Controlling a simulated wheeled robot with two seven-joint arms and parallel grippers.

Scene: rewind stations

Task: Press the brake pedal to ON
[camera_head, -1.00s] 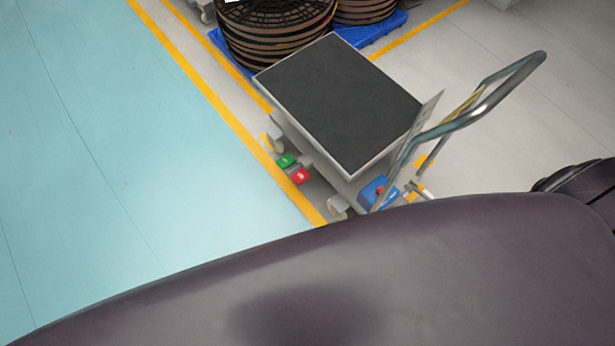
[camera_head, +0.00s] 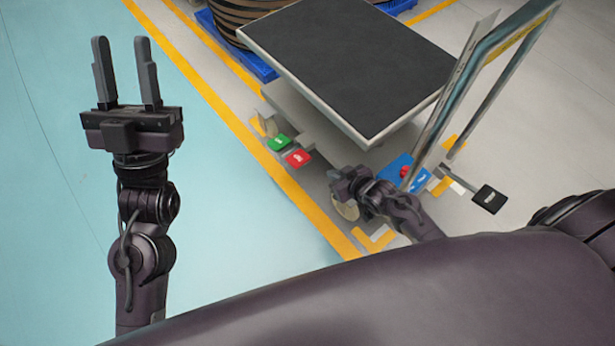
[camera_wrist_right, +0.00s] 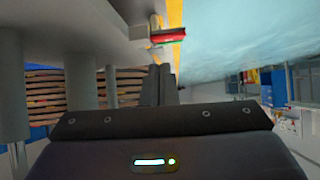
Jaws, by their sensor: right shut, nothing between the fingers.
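A lift cart (camera_head: 347,55) with a black top carries a green pedal (camera_head: 279,142) and a red pedal (camera_head: 298,158) low on its near left side. Their lettering is too small to read, so I cannot tell which is brake ON. My right gripper (camera_head: 340,180) is shut and empty, low beside the cart, just below and right of the red pedal. In the right wrist view, the shut fingers (camera_wrist_right: 164,76) point toward the red pedal (camera_wrist_right: 168,37), with a gap visible. My left gripper (camera_head: 122,65) is open and empty over the blue-green floor, away from the cart.
A black pedal (camera_head: 488,199) sticks out near the cart's handle (camera_head: 485,85). A blue box with a red button (camera_head: 404,172) sits below the handle. Coils on a blue pallet (camera_head: 237,49) stand behind. The floor at left (camera_head: 60,220) is clear.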

